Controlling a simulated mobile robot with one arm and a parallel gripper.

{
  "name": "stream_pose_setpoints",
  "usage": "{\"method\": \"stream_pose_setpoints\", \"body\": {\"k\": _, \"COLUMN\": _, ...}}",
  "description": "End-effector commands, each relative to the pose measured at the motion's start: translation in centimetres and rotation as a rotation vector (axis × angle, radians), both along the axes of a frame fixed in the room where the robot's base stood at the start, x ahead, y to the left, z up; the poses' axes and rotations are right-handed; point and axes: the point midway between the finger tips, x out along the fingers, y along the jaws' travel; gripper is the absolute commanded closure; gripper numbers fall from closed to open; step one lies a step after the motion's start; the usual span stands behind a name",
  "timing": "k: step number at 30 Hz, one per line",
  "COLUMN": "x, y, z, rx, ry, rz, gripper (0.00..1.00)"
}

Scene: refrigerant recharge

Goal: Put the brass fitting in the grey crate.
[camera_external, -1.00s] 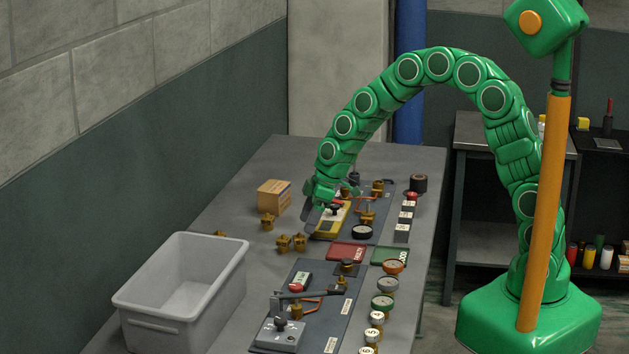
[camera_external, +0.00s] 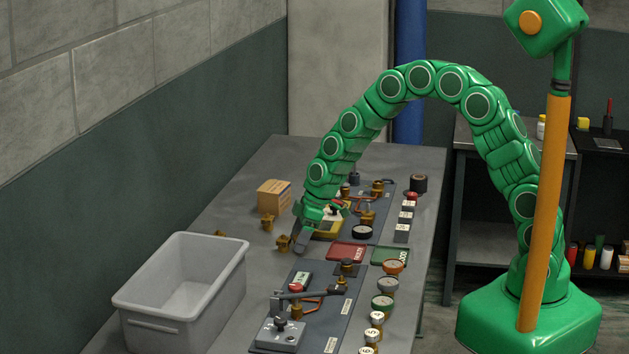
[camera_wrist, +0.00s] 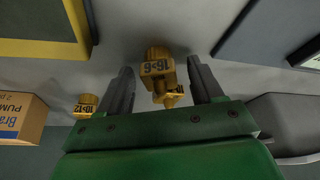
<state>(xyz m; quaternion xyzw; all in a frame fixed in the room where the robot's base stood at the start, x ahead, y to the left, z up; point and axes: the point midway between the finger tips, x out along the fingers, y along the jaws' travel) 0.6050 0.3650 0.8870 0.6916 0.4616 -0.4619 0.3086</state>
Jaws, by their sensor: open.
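Several brass fittings lie on the grey bench. One fitting (camera_wrist: 157,68) with a dark printed label sits between my gripper's fingers in the wrist view, and a second brass piece (camera_wrist: 174,97) shows just behind it; I cannot tell whether the fingers touch either. Another labelled fitting (camera_wrist: 86,105) is left of the fingers. In the external view, fittings show left of my gripper (camera_external: 283,243) and nearer the cardboard box (camera_external: 267,222). My gripper (camera_external: 301,243) is open, low at the bench. The grey crate (camera_external: 165,309) stands at the front left, its visible inside empty.
A cardboard box (camera_external: 273,195) stands behind the fittings. A yellow-edged device (camera_wrist: 45,48) lies close by in the wrist view. Red (camera_external: 346,253) and green (camera_external: 390,256) trays and a front panel (camera_external: 335,310) with a valve assembly lie right of the crate.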

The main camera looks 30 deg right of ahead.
Motion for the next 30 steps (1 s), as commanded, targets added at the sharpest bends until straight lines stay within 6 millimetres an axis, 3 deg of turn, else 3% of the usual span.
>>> {"method": "stream_pose_setpoints", "body": {"k": 2, "x": 0.0, "y": 0.0, "z": 0.0, "rx": 0.0, "ry": 0.0, "rz": 0.0, "gripper": 0.37}}
{"method": "stream_pose_setpoints", "body": {"k": 14, "x": 0.0, "y": 0.0, "z": 0.0, "rx": 0.0, "ry": 0.0, "rz": 0.0, "gripper": 0.98}}
{"method": "stream_pose_setpoints", "body": {"k": 23, "x": 0.0, "y": 0.0, "z": 0.4, "rx": 0.001, "ry": -0.001, "rz": 0.0, "gripper": 1.0}}
{"method": "stream_pose_setpoints", "body": {"k": 30, "x": 0.0, "y": 0.0, "z": 3.4, "rx": 0.001, "ry": -0.002, "rz": 0.001, "gripper": 1.0}}
